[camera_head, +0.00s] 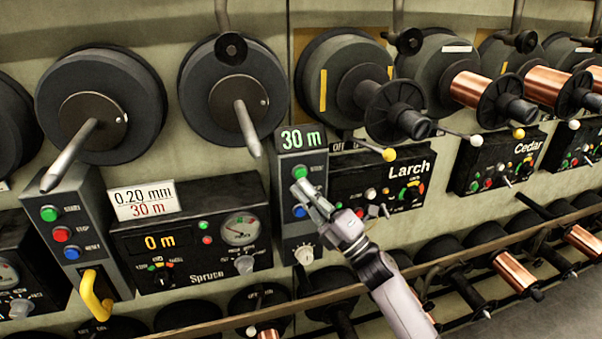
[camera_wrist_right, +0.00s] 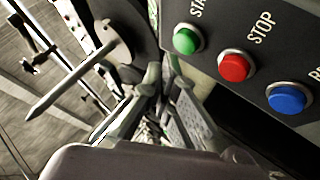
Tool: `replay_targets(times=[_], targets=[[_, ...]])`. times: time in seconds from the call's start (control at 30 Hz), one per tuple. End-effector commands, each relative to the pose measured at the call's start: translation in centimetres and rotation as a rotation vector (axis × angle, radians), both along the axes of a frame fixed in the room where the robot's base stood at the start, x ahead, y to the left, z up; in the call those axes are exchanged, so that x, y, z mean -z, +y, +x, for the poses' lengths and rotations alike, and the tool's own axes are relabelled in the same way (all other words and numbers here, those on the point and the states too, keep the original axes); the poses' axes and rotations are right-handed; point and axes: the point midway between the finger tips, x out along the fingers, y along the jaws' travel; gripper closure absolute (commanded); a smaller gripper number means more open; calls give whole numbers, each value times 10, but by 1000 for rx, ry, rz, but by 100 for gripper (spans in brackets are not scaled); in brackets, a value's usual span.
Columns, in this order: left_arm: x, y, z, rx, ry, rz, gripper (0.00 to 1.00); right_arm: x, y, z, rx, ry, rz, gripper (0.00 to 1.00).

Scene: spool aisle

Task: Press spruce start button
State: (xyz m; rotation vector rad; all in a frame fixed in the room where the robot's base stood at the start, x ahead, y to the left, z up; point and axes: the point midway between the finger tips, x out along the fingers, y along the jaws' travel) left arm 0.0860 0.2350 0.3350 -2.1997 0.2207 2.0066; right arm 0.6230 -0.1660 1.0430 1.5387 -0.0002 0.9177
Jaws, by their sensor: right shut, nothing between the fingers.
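The black Spruce panel (camera_head: 190,240) reads 0 m and has a dial gauge. A grey button box to its left carries a green start button (camera_head: 48,213), a red button (camera_head: 61,234) and a blue button (camera_head: 71,252). A second box, between Spruce and Larch, has another green button (camera_head: 300,172) and blue button (camera_head: 300,211). My right gripper (camera_head: 300,188) is shut and empty in front of this second box, hiding its red button. In the right wrist view, the fingers (camera_wrist_right: 160,85) point just left of a green button (camera_wrist_right: 187,40). I cannot see them touching it.
A yellow handle (camera_head: 95,295) sticks out below the left button box. Bare spindles (camera_head: 248,128) protrude above Spruce. The Larch panel (camera_head: 400,190) lies right of my gripper, with a yellow-tipped lever (camera_head: 388,154) above it. A rail (camera_head: 350,287) runs below the panels.

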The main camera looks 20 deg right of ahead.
Motion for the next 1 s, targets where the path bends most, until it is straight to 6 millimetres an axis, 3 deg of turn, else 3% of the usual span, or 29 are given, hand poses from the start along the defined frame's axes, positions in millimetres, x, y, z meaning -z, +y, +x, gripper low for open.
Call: replay_targets(times=[1.0], targets=[[9,0,0,0,0,0,60,0,1,13,0,0,0,100]])
